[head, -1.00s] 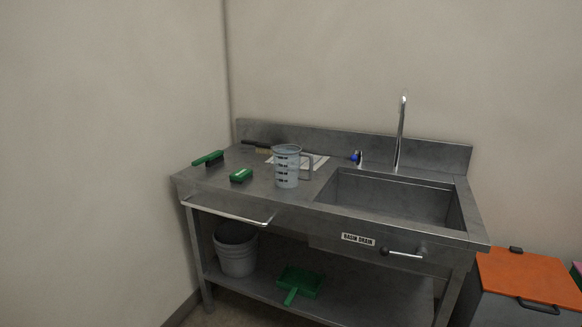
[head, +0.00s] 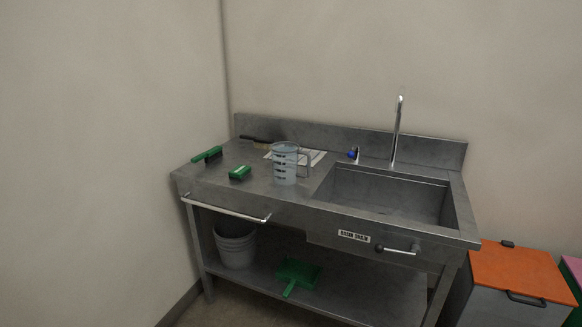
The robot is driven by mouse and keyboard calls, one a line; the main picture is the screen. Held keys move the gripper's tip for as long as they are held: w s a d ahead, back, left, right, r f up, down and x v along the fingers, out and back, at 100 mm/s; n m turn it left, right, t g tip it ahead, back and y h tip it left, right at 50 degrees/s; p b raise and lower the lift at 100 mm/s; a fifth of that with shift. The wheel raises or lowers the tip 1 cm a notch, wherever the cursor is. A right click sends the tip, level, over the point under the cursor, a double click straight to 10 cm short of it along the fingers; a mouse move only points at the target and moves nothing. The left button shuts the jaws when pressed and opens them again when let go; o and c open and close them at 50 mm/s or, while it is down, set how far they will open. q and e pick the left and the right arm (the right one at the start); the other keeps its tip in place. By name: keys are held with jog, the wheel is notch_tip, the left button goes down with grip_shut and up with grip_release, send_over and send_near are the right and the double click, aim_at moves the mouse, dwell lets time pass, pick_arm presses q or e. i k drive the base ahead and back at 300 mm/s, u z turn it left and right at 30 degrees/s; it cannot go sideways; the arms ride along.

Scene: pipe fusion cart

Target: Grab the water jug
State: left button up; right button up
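The water jug (head: 284,166) is a translucent pale blue measuring jug with dark markings. It stands upright on the steel counter (head: 235,193), just left of the sink basin. Its handle (head: 305,163) points to the right. Neither of my grippers is in the head view, and nothing touches the jug.
A green brush (head: 207,155) and a green block (head: 240,173) lie left of the jug; paper (head: 313,157) lies behind it. A sink (head: 390,195) with a tall tap (head: 397,130) is at right. A towel rail (head: 228,210) runs along the front. An orange-lidded bin (head: 520,272) stands at right.

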aim_at(285, 155)
jog(key=u, duration=0.55)
jog(key=i, duration=0.8)
jog(key=u, duration=0.4)
jog(key=i, duration=1.2)
jog(key=z, duration=0.6)
